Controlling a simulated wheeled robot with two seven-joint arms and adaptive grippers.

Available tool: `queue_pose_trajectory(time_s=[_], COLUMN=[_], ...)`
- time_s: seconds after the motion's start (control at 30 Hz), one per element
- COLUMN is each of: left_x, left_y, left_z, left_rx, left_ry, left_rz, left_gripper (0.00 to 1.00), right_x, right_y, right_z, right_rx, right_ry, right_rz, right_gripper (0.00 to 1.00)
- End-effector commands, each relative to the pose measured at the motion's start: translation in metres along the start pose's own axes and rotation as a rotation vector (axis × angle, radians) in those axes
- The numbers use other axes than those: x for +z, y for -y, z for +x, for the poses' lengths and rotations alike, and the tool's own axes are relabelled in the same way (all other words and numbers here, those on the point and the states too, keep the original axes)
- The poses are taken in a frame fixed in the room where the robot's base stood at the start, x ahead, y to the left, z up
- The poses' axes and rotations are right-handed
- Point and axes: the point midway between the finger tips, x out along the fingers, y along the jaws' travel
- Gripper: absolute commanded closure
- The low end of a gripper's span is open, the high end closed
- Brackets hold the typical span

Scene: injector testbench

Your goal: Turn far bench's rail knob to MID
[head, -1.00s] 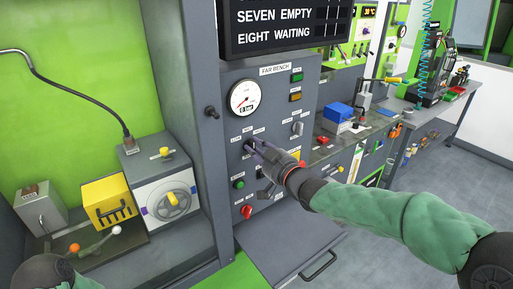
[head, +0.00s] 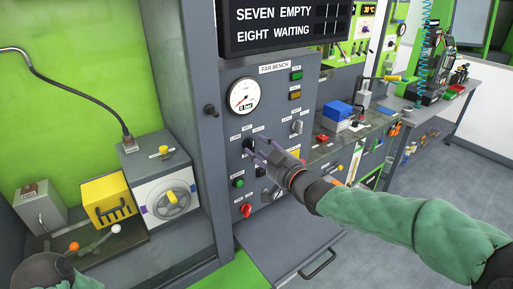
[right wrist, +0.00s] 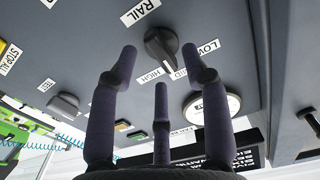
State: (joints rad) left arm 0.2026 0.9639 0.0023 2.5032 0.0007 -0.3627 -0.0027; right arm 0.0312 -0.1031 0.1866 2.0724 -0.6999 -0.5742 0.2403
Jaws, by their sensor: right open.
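The far bench's grey panel (head: 268,95) faces me. Its black rail knob (head: 248,145) shows beside my right gripper's fingertips. In the right wrist view the knob (right wrist: 160,46) is below the RAIL label (right wrist: 140,11), near the LOW (right wrist: 208,47), MID (right wrist: 179,73) and HIGH (right wrist: 149,76) labels. Its bar slants down and right, roughly toward MID. My right gripper (head: 257,143) is open and empty, its dark fingers spread and apart from the knob; they also show in the right wrist view (right wrist: 160,80). My left gripper is not in view.
A pressure gauge (head: 243,96) sits above the knob. A green button (head: 238,182), a red knob (head: 246,210) and a grey switch (head: 297,127) are close by. An open drawer (head: 300,255) juts out below. A grey post (head: 200,120) stands left of the panel.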

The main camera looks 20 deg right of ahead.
Motion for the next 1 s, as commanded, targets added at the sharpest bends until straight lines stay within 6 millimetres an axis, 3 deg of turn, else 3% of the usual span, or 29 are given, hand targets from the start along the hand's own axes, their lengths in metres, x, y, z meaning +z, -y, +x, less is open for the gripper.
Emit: queue_pose_trajectory(time_s=[0.3,0.5,0.7,1.0], left_x=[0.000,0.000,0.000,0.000], left_y=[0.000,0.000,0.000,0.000], left_z=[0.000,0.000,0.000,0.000], left_rx=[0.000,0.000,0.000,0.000], left_ry=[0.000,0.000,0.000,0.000], left_rz=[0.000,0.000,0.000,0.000], left_gripper=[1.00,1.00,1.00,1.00], right_x=[0.000,0.000,0.001,0.001], right_y=[-0.001,-0.001,0.000,0.000], right_z=[-0.059,-0.086,-0.099,-0.100], right_rx=[0.004,0.003,0.001,0.000], right_ry=[-0.001,0.000,0.001,0.001], right_rz=[-0.001,0.000,0.001,0.001], right_gripper=[0.52,0.52,0.52,0.52])
